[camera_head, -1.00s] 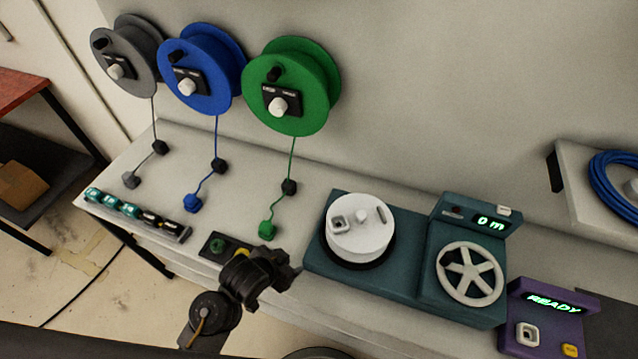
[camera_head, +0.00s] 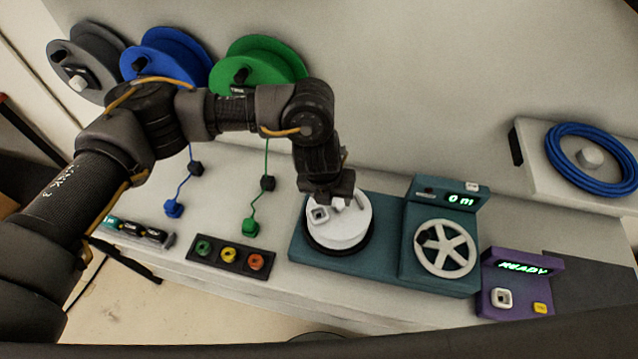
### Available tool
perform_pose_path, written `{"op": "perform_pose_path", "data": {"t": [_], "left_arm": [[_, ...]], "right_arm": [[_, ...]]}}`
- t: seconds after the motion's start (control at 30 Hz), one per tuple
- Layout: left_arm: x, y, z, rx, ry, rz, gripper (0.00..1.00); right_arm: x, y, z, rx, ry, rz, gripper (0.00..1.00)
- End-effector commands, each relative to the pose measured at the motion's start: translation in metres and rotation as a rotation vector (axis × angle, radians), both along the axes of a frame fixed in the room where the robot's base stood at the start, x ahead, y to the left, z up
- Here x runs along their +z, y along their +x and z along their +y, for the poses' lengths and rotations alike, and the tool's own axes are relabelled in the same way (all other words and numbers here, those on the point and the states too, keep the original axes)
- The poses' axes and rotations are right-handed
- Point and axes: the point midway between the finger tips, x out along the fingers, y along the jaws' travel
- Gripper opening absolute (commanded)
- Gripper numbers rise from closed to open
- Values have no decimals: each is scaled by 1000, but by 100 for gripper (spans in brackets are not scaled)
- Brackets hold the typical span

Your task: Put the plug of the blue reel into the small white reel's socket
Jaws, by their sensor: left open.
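The blue reel (camera_head: 182,50) is mounted on the wall between the grey and green reels, partly hidden by my left arm. Its cable hangs down to the blue plug (camera_head: 173,209), which rests on the table. The small white reel (camera_head: 338,232) sits on the teal machine, with its square socket (camera_head: 320,214) showing on the top face. My left gripper (camera_head: 340,203) is open, pointing down right over the white reel's top beside the socket. I cannot tell whether it touches the white knob there. My right gripper is not in view.
The green plug (camera_head: 250,227) and its cable lie between the blue plug and the machine. A panel with green, yellow and red sockets (camera_head: 229,254) is at the table's front edge. A purple READY box (camera_head: 515,285) stands right. A blue cable coil (camera_head: 592,160) lies on the right shelf.

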Motion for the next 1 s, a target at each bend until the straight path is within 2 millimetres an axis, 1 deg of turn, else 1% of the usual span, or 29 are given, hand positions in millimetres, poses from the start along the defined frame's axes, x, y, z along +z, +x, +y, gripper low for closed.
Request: {"op": "perform_pose_path", "data": {"t": [0.03, 0.1, 0.2, 0.57, 0.67, 0.77, 0.87, 1.0], "left_arm": [[5, 10, 11, -4, 45, -20, 55], [8, 17, 22, -7, 90, -32, 55], [10, 22, 29, -8, 117, -41, 55], [10, 22, 29, -8, 118, -40, 55], [10, 23, 33, -7, 117, -39, 55], [11, 25, 43, -6, 117, -39, 55], [11, 29, 59, -4, 116, -38, 55], [10, 36, 88, -2, 116, -38, 55]], "right_arm": [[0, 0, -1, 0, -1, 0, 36], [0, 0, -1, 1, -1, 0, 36], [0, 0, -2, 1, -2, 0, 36], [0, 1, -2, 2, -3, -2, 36], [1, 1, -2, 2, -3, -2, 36], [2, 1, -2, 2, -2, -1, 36], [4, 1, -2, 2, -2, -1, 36], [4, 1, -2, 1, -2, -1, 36]]}}
